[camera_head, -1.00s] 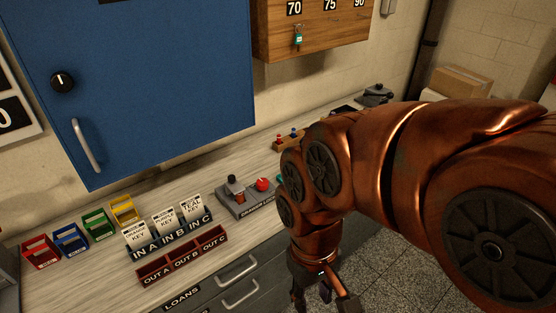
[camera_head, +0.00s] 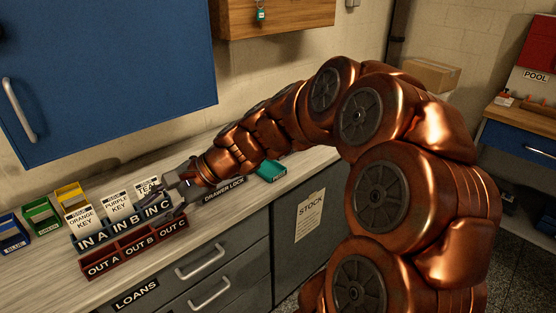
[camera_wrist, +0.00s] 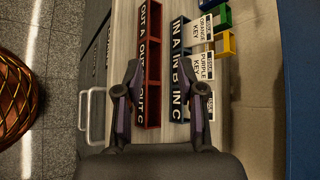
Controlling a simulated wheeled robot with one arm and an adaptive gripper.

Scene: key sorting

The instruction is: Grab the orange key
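No orange key itself can be made out. A white card reading "ORANGE KEY" (camera_head: 83,221) stands in the IN A slot of the blue in-rack (camera_head: 95,248); it also shows in the wrist view (camera_wrist: 205,30). Cards for the purple key (camera_head: 117,207) and, partly hidden, a teal key (camera_head: 147,187) stand in IN B and IN C. My gripper (camera_head: 175,190) is at the IN C end of the racks. In the wrist view my gripper (camera_wrist: 160,66) has its fingers spread, with nothing visible between them, above the IN and OUT racks.
The red out-rack (camera_head: 125,257) lies in front of the blue one. Yellow (camera_head: 70,196), green (camera_head: 40,214) and blue (camera_head: 10,234) bins stand left. A blue cabinet (camera_head: 110,80) hangs above. A green-tagged key (camera_head: 261,14) hangs on the wooden board. Drawers are below.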

